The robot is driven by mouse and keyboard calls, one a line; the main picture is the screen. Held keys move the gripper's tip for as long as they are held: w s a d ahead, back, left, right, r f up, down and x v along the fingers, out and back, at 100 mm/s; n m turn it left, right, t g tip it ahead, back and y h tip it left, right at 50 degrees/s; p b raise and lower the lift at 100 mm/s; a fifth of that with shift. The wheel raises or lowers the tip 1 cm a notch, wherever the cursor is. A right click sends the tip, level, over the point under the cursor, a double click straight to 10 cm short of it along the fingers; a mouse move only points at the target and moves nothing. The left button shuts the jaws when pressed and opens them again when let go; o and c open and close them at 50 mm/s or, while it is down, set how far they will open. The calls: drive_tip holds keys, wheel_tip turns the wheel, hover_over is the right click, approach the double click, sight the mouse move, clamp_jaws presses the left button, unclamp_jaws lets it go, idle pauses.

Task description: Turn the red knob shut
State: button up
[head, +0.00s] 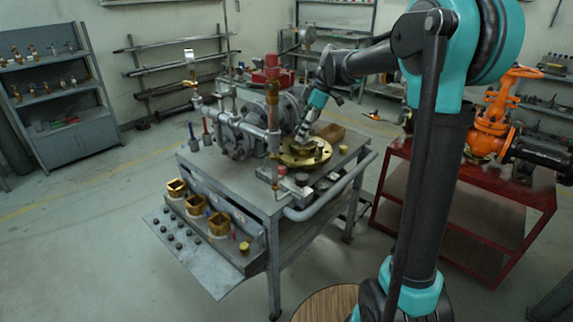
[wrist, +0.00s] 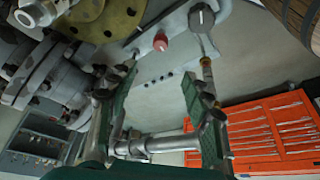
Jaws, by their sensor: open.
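The red knob (head: 281,170) is small and sits at the near right part of the grey bench, by the brass flange (head: 303,153). It also shows in the wrist view (wrist: 160,42), at the upper middle, beyond the fingertips. My gripper (head: 299,137) hangs over the bench near the brass flange, behind the knob in the head view. In the wrist view my gripper (wrist: 160,78) has its two green fingers spread, with nothing held between them. The knob appears apart from both fingers. The exact fingertip position is hard to make out in the head view.
Grey pipe flanges and pump parts (head: 243,135) crowd the bench to the left. A grey round knob (wrist: 202,17) stands right of the red one in the wrist view. A red cart (head: 470,205) with an orange valve (head: 492,128) stands right. The floor in front is clear.

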sight(282, 167)
drive_tip(key=x, duration=1.6)
drive_tip(key=shift+d, duration=0.1)
clamp_jaws()
